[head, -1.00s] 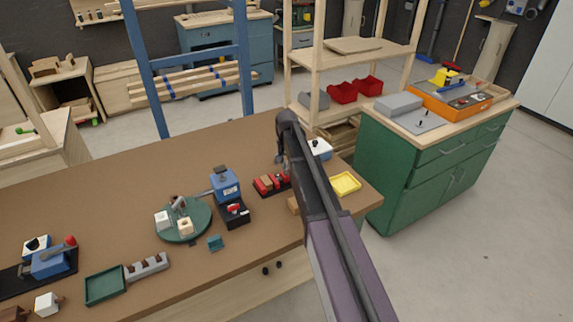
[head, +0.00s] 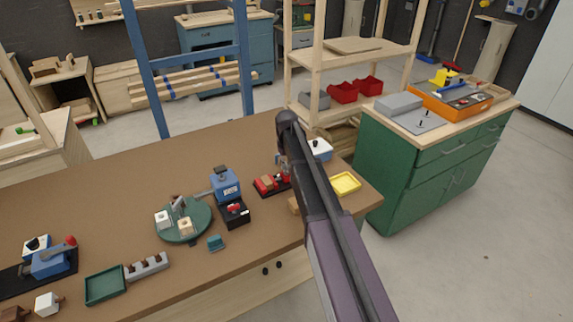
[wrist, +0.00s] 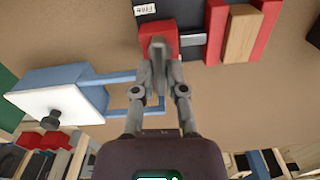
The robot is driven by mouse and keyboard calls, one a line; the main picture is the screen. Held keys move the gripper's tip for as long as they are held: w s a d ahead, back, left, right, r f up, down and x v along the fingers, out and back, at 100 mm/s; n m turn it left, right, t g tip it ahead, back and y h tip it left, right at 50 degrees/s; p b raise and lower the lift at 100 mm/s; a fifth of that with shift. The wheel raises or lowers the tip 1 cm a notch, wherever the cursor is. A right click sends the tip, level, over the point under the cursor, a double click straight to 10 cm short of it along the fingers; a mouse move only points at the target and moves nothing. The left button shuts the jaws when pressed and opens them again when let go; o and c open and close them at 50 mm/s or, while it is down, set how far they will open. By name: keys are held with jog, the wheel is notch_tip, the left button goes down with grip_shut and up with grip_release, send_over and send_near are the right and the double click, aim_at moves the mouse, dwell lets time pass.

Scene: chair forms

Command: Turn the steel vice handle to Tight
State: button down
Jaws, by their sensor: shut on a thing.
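The red vice (head: 266,184) sits on a dark base on the brown bench, beside my arm. In the wrist view its red jaws (wrist: 216,30) stand either side of a wooden block (wrist: 240,35). My gripper (wrist: 158,62) is shut in front of a red part (wrist: 150,28) of the vice. It is shut on the steel handle, which the fingers mostly hide. A white label reading "Free" (wrist: 145,9) lies beyond the fingertips. I cannot see a Tight label. In the head view my forearm covers most of the gripper.
A white-topped blue box with a black knob (wrist: 60,100) stands close left of my fingers, its blue bars reaching near them. A yellow tray (head: 345,184) lies right of my arm. A blue machine (head: 226,186) and green turntable (head: 186,232) stand left of the vice.

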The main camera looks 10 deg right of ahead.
jog(key=shift+n, duration=0.4)
jog(key=c, duration=0.7)
grip_release()
jog(key=shift+m, duration=0.3)
jog(key=shift+m, duration=1.6)
jog(key=m, duration=0.4)
notch_tip(320, 180, up, 14)
jog(key=p, duration=1.4)
jog(key=s+f+n+b, duration=0.1)
jog(key=s+f+b, duration=0.2)
jog(key=s, duration=0.7)
jog(key=s+f+n+b, duration=0.2)
jog(key=s+f+b, duration=0.2)
jog(key=s, duration=0.6)
jog(key=s+f+n+b, duration=0.1)
jog(key=s+f+b, duration=0.3)
jog(key=s, duration=0.6)
jog(key=shift+s, duration=0.15)
